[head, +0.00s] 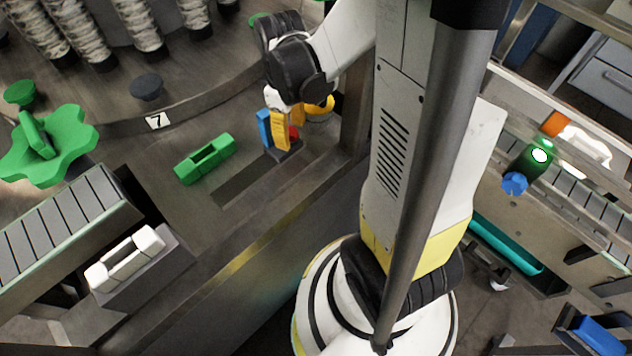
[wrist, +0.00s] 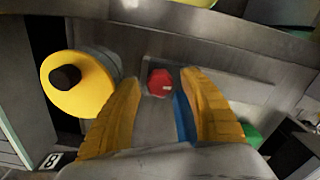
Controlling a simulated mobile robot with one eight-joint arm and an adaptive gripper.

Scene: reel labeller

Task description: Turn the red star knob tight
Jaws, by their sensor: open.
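The red knob (wrist: 160,82) shows in the wrist view beyond and between the yellow fingertips of my gripper (wrist: 160,92). A gap shows on both sides of it, wider on the left, so the fingers are open. Its star shape is hard to make out. In the head view only a small part of the red knob (head: 294,132) shows, behind a yellow finger of my gripper (head: 281,128). I cannot tell how far the fingertips are from it in depth.
A blue part (wrist: 183,117) stands beside the right finger. A yellow round knob with a black cap (wrist: 80,83) is left of the fingers. In the head view, a green handle (head: 205,158) lies left of the slot. A large green star knob (head: 48,145) is far left.

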